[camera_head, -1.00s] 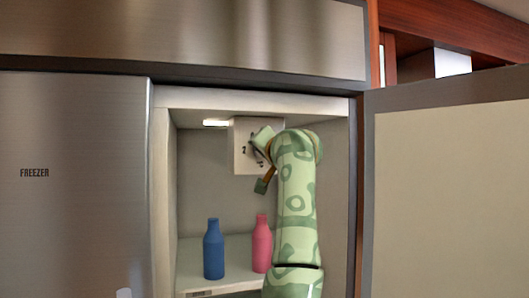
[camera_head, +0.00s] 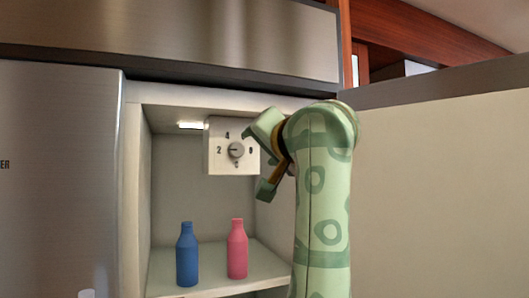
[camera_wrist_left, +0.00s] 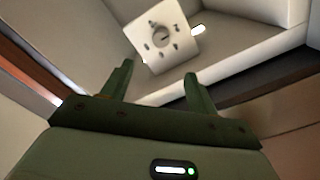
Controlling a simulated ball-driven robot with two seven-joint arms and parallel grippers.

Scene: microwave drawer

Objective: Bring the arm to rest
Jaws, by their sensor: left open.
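My left gripper (camera_head: 264,160) is at the right side of the open fridge compartment, just right of the white dial box. Its two fingers are spread and nothing is between them. My green patterned arm rises from below and hides part of the compartment's right side. In the left wrist view the open fingers (camera_wrist_left: 158,88) point toward the dial box (camera_wrist_left: 163,38), which is apart from them. My right gripper is not in view.
The dial box (camera_head: 222,160) hangs under the ceiling beside a lit lamp (camera_head: 191,125). A blue bottle (camera_head: 187,258) and a pink bottle (camera_head: 237,252) stand upright on the shelf (camera_head: 262,272). The open door (camera_head: 440,200) is at right, the freezer door (camera_head: 60,190) at left.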

